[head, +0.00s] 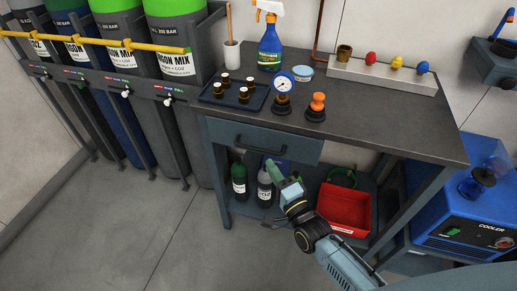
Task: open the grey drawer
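The grey drawer (225,132) is a blue-grey panel under the left part of the workbench top, with a dark bar handle (263,147) across its front. It looks closed, its front in line with the bench. My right gripper (277,171) is just below and to the right of the handle, in front of the lower shelf. It appears apart from the handle. Its fingers are small and seen at an angle, so their opening is unclear. My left gripper is not in view.
The bench top (380,120) holds a spray bottle (270,45), a dark tray (215,97), a gauge (283,85) and an orange-topped piece (317,105). Below are bottles (239,178) and a red bin (345,208). Gas cylinders (165,100) stand left, a blue cooler (465,225) right. Floor in front-left is clear.

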